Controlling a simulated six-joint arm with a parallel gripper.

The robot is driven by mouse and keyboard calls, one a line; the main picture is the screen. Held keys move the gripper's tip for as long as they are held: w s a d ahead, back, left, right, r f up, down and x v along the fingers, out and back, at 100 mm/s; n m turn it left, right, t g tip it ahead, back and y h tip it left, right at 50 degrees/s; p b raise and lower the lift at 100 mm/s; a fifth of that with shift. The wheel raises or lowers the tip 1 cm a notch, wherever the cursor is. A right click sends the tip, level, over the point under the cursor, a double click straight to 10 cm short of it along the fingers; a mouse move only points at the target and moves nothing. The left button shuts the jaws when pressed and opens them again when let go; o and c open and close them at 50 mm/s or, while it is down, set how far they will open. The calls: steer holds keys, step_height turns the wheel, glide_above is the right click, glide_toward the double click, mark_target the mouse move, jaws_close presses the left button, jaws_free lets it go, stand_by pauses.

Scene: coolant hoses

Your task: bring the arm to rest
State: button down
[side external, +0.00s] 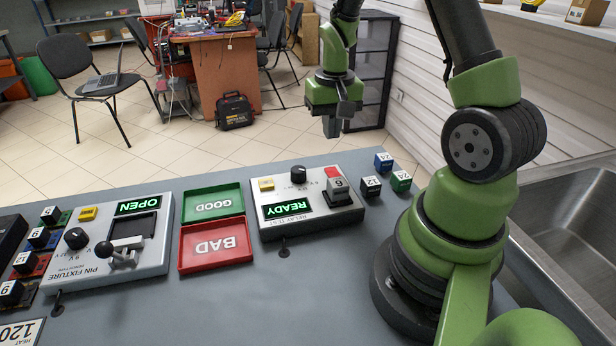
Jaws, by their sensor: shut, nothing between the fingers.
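My gripper (332,127) is shut and empty, pointing down. It hangs in the air above the back edge of the grey bench (310,290), and in the picture it is above the relay test box (305,221). That box shows READY, and a grey relay marked 6 (338,190) sits at its right side. No object touches my gripper.
Loose relay blocks, one blue (384,162), one black (371,187) and one green (400,181), stand right of the box. Green GOOD (213,204) and red BAD (215,244) trays look empty. The pin fixture (107,248) shows OPEN. A sink (580,235) is at right.

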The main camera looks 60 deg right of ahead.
steer(key=s+a+r+n+t, duration=0.2)
steer(key=a+r+t, duration=0.2)
steer(key=a+r, duration=0.8)
steer(key=s+a+r+n+t+y, duration=0.2)
steer(key=s+a+r+t, duration=0.1)
steer(key=s+a+r, duration=0.3)
steer(key=shift+s+r+n, duration=0.3)
steer(key=shift+s+n, duration=0.1)
steer(key=shift+s, duration=0.75)
